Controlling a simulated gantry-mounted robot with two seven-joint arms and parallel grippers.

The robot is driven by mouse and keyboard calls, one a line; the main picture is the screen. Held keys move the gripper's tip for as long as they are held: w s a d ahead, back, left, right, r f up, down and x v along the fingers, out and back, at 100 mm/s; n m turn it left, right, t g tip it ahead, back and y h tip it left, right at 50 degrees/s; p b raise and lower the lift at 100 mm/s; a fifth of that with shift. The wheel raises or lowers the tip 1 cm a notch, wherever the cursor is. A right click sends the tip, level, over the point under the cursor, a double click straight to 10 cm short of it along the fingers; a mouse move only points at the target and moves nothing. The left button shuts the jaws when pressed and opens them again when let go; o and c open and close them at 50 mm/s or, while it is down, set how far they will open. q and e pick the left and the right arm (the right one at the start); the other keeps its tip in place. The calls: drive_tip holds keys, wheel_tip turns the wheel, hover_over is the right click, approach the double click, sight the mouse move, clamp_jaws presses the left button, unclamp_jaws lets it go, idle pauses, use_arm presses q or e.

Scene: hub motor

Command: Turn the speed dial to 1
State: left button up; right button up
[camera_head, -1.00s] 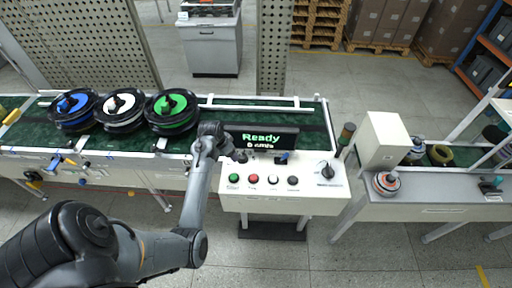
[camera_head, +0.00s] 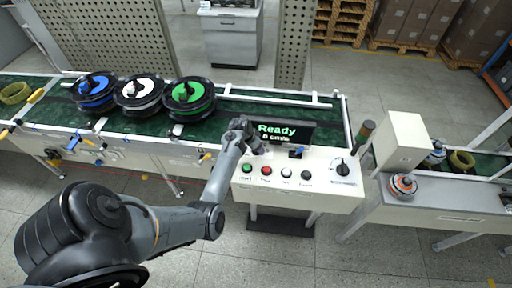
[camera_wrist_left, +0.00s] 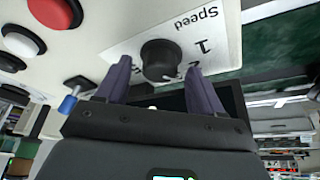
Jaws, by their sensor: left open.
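The speed dial (camera_wrist_left: 161,60) is a round black knob on a white plate in the left wrist view. The printed word "Speed" and a large "1" show upside down beside it. In the head view my left gripper (camera_head: 258,148) is over the upper left of the control panel (camera_head: 300,197) and hides the dial. My right gripper is not in view.
A display (camera_head: 285,131) reading "Ready" stands behind the panel. Several push buttons, including a red one (camera_head: 266,170), line its front. A blue-handled switch (camera_head: 297,152) and another black dial (camera_head: 343,167) are to the right. Reels (camera_head: 190,98) sit on the green conveyor.

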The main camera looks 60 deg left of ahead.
use_arm(q)
drive_tip(key=shift+w+f, duration=0.25)
drive_tip(key=shift+f, duration=0.3)
drive_tip(key=c, duration=1.1)
drive_tip(key=shift+o, duration=0.2)
